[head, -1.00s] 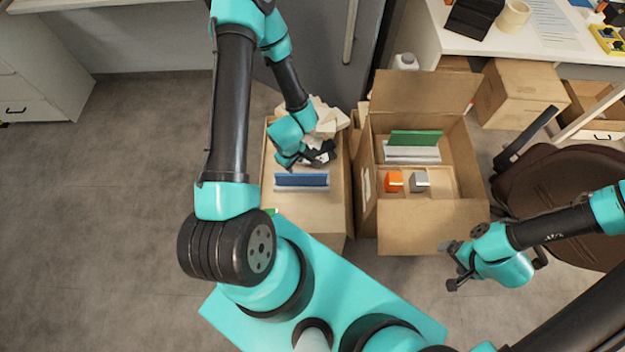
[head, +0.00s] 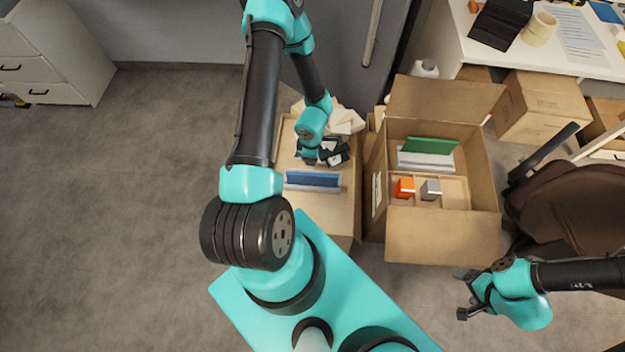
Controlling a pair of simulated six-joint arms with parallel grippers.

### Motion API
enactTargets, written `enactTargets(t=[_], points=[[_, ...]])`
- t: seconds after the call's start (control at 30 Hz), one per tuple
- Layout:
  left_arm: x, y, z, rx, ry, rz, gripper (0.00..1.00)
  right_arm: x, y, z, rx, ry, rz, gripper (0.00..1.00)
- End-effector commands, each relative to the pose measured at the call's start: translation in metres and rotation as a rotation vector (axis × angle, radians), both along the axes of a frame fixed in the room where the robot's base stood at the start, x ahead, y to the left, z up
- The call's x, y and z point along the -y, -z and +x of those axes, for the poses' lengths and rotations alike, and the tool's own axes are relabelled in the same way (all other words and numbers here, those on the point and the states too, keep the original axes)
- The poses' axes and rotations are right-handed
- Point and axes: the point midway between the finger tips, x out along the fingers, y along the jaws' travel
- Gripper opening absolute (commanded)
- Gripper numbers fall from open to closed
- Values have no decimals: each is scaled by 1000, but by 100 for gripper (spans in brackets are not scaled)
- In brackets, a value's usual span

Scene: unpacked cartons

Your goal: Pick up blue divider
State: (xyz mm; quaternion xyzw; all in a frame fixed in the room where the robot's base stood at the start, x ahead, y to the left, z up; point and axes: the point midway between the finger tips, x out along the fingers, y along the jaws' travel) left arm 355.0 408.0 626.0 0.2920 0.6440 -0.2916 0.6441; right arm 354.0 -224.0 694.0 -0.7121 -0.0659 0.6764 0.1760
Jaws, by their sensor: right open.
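The blue divider (head: 312,180) stands on its long edge on a closed carton (head: 327,212), with a pale grey strip along its base. My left gripper (head: 328,155) is just behind the divider, over the far part of the same carton, and looks apart from it. Its dark fingers blend with dark shapes there, so I cannot tell how far they are apart. My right gripper (head: 465,294) is open and empty, low at the right, in front of the open carton and far from the divider.
An open carton (head: 440,234) at the right holds a green divider (head: 430,145), pale dividers, an orange cube (head: 404,188) and a grey cube (head: 430,190). Crumpled paper (head: 345,120) lies behind my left gripper. A brown chair (head: 560,205) stands at the right. The floor at left is clear.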

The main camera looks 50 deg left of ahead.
Motion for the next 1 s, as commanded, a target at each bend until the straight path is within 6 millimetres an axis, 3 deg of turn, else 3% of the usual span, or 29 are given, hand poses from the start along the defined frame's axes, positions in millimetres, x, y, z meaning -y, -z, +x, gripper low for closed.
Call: enactTargets(t=[0.7, 1.0], points=[[0, 99, 0, -2, 1, -1, 47, 0, 0, 0, 0, 0, 0, 84], [0, 113, 0, 0, 1, 0, 47, 0, 0, 0, 0, 0, 0, 84]])
